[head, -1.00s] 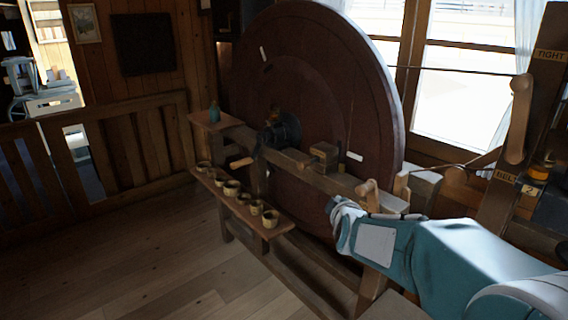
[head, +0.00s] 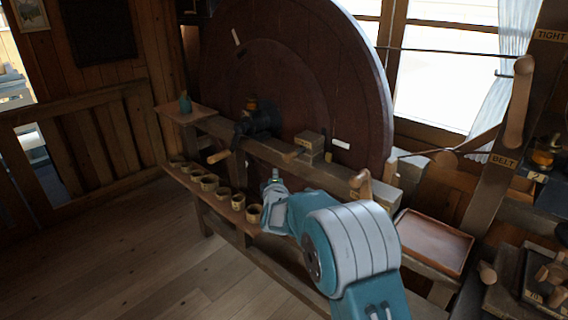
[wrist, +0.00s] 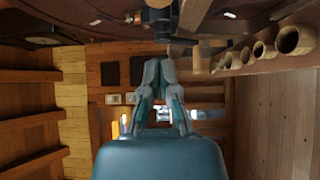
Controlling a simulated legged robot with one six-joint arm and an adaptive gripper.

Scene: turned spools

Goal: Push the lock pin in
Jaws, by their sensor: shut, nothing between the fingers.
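No part is clearly labelled as the lock pin, and I cannot tell which one it is. A dark headstock (head: 256,122) sits on the wooden beam before the big wheel, with a wooden crank handle (head: 218,156) at its left. A wooden peg (head: 360,183) stands at the beam's right end above a small yellow label. My gripper (wrist: 159,66) is shut and empty, its fingers together in the wrist view. In the head view its end (head: 275,180) is in front of the beam, near the cups. The headstock (wrist: 158,16) and handle (wrist: 197,58) show just beyond it in the wrist view.
A big brown wheel (head: 300,60) stands behind the beam (head: 285,155). Several cups (head: 209,182) line a low shelf below it. A wooden block (head: 309,141) is on the beam. Tray (head: 435,240) and levers marked BELT (head: 503,161) and TIGHT are at right. Floor at left is clear.

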